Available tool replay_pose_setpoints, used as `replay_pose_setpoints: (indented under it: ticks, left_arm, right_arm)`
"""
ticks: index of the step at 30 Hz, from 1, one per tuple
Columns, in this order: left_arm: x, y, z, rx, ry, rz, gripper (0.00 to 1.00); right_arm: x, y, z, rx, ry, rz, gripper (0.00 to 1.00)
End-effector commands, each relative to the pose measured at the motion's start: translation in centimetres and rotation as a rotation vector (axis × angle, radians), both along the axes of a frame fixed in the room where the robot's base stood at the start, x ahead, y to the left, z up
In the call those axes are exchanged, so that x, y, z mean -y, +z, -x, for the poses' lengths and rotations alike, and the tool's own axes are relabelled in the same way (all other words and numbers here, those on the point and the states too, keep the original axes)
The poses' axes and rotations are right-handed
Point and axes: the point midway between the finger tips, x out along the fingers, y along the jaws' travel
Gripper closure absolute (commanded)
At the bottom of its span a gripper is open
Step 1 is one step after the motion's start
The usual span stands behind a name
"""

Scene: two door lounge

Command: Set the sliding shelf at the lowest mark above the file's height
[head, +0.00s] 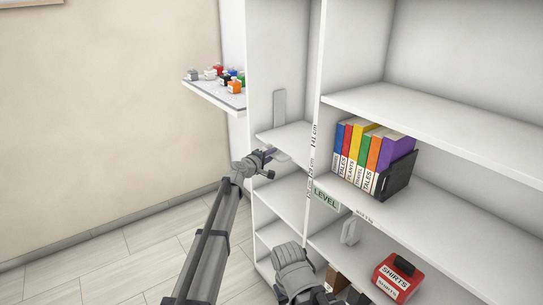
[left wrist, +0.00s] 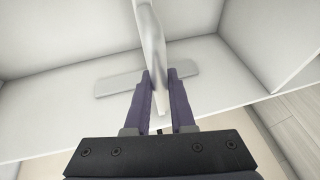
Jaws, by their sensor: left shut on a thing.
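A white shelf (head: 287,135) spans the narrow left column of the cabinet; I take it for the sliding shelf. My left gripper (head: 273,152) is at its front edge. In the left wrist view my left gripper (left wrist: 160,95) is shut on a thin white piece (left wrist: 152,45), apparently the shelf seen edge-on. Marks (head: 312,150) with cm figures run up the upright. I cannot tell which thing is the file; a black holder (head: 400,178) stands beside upright books (head: 365,150). My right arm is at the bottom; its fingertips are not clear.
A grey plate (head: 280,107) stands upright at the column's back. A side ledge (head: 215,94) holds several small coloured jars. A green LEVEL sign (head: 326,197), a grey handle (head: 350,232) and a red SHIRTS box (head: 397,277) are lower down. Floor (head: 110,255) at left is clear.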

Motion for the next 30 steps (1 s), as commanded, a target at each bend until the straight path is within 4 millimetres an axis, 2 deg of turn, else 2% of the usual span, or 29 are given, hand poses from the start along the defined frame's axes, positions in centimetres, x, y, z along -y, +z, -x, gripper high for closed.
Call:
replay_pose_setpoints:
  ticks: [1, 2, 9, 20, 26, 30]
  left_arm:
    - [-0.1, 0.0, -0.2, 0.002, 0.004, 0.001, 1.0]
    - [-0.1, 0.0, -0.1, 0.001, 0.004, 0.001, 0.74]
    - [0.0, 0.0, -0.1, 0.001, 0.001, -0.001, 0.48]
    - [-0.2, 0.1, 0.4, 0.0, 0.0, -0.001, 0.48]
    - [-1.3, 0.5, 2.4, 0.0, 0.0, -0.001, 0.48]
    - [-2.6, 1.0, 4.3, 0.0, 0.002, -0.002, 0.48]
  right_arm:
    - [0.0, 0.0, 0.0, 0.0, 0.0, 0.0, 0.5]
    - [0.0, 0.0, 0.0, 0.0, 0.0, 0.0, 0.5]
    - [0.0, 0.0, 0.0, 0.0, 0.0, 0.0, 0.5]
    - [0.0, 0.1, 0.0, 0.0, 0.0, 0.0, 0.5]
    - [0.0, 0.5, 0.0, 0.0, 0.0, 0.0, 0.5]
    - [0.0, 1.0, 0.0, 0.0, 0.0, 0.0, 0.5]
